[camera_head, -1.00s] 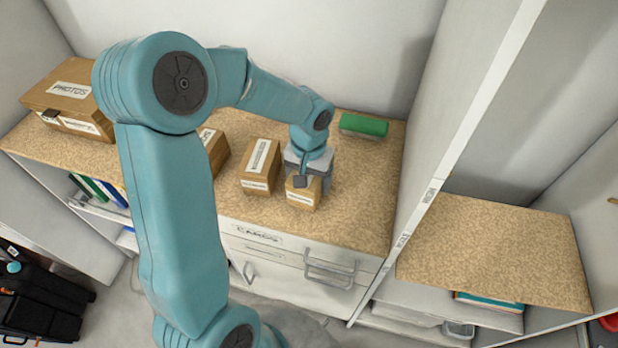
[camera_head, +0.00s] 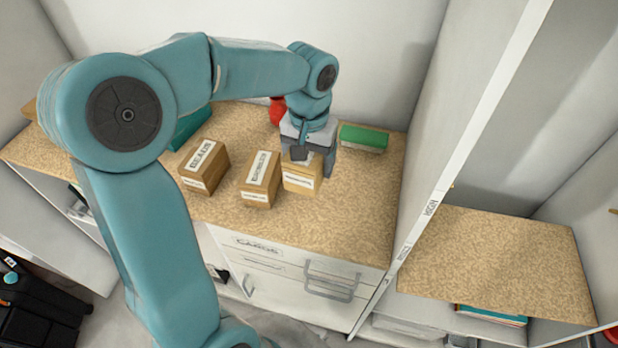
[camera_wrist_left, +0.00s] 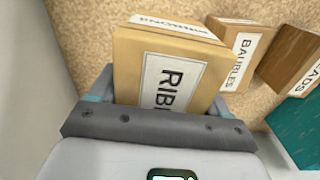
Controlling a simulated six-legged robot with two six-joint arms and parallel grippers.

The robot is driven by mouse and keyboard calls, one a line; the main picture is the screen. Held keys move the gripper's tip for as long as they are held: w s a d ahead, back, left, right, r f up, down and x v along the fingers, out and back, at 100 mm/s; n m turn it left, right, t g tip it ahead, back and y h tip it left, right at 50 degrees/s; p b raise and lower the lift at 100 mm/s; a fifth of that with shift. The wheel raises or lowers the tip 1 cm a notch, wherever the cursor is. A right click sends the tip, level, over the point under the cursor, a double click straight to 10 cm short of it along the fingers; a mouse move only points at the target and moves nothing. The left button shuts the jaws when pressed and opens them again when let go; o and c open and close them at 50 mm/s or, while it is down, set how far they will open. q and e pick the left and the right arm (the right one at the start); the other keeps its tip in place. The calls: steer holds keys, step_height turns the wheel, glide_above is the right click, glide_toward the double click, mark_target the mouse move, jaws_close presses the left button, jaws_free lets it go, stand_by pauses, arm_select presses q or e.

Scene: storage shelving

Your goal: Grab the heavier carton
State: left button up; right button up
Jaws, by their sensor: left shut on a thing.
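Three cardboard cartons with white labels are at the counter's middle. My left gripper (camera_head: 312,160) is shut on the right-hand one, the ribbons carton (camera_head: 303,183). In the left wrist view this carton (camera_wrist_left: 150,75), labelled "RIBB…", sits between the jaws (camera_wrist_left: 165,100). It seems raised off the counter, though the gap beneath is not clear. The baubles carton (camera_head: 260,182) stands just left of it, and it also shows in the left wrist view (camera_wrist_left: 238,55). The beads carton (camera_head: 204,168) stands further left and also shows in the left wrist view (camera_wrist_left: 290,55). My right gripper is not in view.
A green-topped block (camera_head: 364,138) lies at the back right. A red object (camera_head: 277,110) and a teal object (camera_head: 190,127) are behind my arm. A tall white partition (camera_head: 460,140) borders the counter (camera_head: 350,220) on the right. The counter's front right is clear.

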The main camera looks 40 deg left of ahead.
arm_select(q)
step_height(320, 180, up, 10)
steer(key=shift+f, duration=0.2)
steer(key=shift+s, duration=0.15)
stand_by(0.5)
